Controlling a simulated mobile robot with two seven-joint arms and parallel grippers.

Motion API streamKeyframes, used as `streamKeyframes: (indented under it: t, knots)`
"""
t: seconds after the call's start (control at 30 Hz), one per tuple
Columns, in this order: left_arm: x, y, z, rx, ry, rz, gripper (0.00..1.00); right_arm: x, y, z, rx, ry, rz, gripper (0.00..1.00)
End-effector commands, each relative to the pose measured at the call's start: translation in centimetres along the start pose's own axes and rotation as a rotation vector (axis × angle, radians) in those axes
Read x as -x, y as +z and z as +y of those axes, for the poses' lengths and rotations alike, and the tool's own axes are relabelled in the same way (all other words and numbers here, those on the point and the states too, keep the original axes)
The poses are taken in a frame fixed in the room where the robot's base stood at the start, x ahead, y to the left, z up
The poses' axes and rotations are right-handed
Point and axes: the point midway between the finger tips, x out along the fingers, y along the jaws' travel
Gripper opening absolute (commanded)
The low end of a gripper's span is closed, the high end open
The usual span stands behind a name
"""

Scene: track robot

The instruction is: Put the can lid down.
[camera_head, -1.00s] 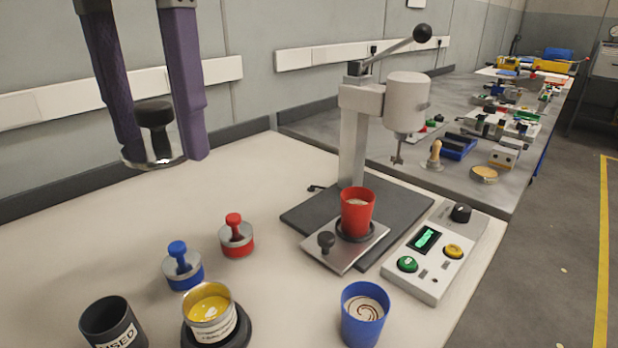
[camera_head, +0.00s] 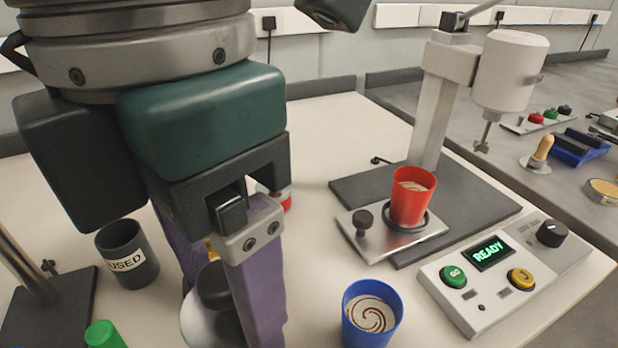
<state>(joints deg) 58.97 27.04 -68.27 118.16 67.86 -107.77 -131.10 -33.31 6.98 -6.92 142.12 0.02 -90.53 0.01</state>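My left gripper (camera_head: 225,300) reaches down from the upper left, its purple fingers around the dark knob of the can lid (camera_head: 200,326). The lid is a silver disc. Its right part is hidden by the near finger, and I cannot tell whether it touches the table. The open can shows only as a small yellow sliver (camera_head: 210,250) behind the fingers. My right gripper is not in view.
A dark USED cup (camera_head: 127,257) stands left, a green-topped thing (camera_head: 104,335) at the bottom edge. A blue cup (camera_head: 371,316) stands right of the fingers.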

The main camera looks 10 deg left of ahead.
Motion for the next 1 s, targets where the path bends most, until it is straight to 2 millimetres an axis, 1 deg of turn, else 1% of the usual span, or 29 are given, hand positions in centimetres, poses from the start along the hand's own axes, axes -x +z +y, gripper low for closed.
streamKeyframes:
  t: [0.03,0.1,0.2,0.3,0.57,0.7,0.77,0.83,1.0]
  knots:
    - [-2.0,-0.1,0.0,0.003,-0.002,0.006,0.21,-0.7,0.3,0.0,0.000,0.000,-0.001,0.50]
    - [-4.1,-0.1,0.0,0.003,-0.002,0.005,0.21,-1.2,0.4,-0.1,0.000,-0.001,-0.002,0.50]
    - [-6.7,-0.1,0.0,0.002,-0.001,0.004,0.21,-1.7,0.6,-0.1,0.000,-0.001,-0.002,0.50]
    - [-8.4,-0.1,0.0,0.001,0.000,0.002,0.21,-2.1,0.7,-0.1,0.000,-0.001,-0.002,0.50]
    - [-10.5,0.0,0.0,0.002,0.000,0.001,0.21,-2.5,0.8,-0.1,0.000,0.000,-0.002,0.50]
    - [-12.9,-0.1,0.0,0.002,0.001,0.003,0.21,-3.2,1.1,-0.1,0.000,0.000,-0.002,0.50]
    - [-13.6,-0.1,0.0,0.001,-0.001,0.002,0.21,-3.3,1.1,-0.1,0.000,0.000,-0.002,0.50]
    - [-13.9,0.0,0.0,0.001,0.001,0.000,0.21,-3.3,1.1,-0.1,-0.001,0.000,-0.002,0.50]
    - [-13.7,0.0,0.0,0.000,0.001,-0.001,0.21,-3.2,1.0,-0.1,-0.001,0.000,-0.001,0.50]
